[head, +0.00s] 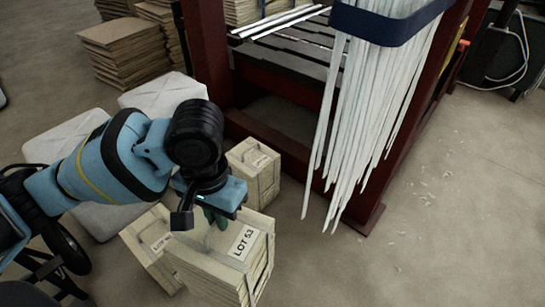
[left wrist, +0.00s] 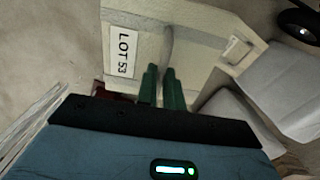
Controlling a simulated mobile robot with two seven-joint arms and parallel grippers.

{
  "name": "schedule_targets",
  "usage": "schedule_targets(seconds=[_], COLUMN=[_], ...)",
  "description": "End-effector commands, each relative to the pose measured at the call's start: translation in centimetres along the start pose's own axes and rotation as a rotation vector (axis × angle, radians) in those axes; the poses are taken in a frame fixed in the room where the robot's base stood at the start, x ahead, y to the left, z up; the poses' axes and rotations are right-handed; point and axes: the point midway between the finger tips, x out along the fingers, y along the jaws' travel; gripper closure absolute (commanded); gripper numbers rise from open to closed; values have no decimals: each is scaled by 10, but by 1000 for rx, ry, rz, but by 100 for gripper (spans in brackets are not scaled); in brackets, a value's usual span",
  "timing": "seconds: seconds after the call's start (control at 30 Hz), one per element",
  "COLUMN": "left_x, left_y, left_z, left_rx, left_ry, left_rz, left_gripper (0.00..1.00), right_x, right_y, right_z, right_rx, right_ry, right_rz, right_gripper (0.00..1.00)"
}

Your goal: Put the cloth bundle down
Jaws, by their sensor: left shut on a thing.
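The cloth bundle (head: 225,262) is a pale, cream-coloured block of stacked layers with a band around it and a white label reading LOT 53. It is at the bottom centre of the head view, and its labelled face fills the upper middle of the left wrist view (left wrist: 190,35). My left gripper (head: 211,217) is at its top, with green fingers (left wrist: 160,88) close together and shut on the bundle near its band. The fingertips are partly hidden in the head view. I cannot tell whether the bundle touches the floor. My right gripper is not in view.
Similar labelled bundles (head: 256,168) (head: 150,243) stand beside it. White wrapped bales (head: 70,140) lie at the left. A dark red frame (head: 285,152) stands behind, with pale strands (head: 365,110) hanging from a blue band. Concrete floor (head: 455,200) is open at the right.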

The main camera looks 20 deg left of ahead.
Motion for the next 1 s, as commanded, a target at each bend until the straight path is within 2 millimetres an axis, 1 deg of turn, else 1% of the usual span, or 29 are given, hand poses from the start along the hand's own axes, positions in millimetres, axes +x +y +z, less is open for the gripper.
schedule_targets(seconds=[0.03, 0.17, 0.43, 0.8, 1.0], left_x=[-8, -21, -39, -39, -68], left_y=[0, -2, -4, -4, -3], left_z=[5, 20, 38, 37, 41], left_rx=[-8, -37, -73, -75, -74], left_ry=[5, 3, -2, -2, 15], left_rz=[3, 2, 3, 1, 3], left_gripper=[100, 100, 100, 100, 100], right_x=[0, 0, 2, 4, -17], right_y=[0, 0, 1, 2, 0], right_z=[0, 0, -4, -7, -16], right_rx=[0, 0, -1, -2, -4], right_ry=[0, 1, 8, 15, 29], right_rz=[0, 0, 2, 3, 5], right_gripper=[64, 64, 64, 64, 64])
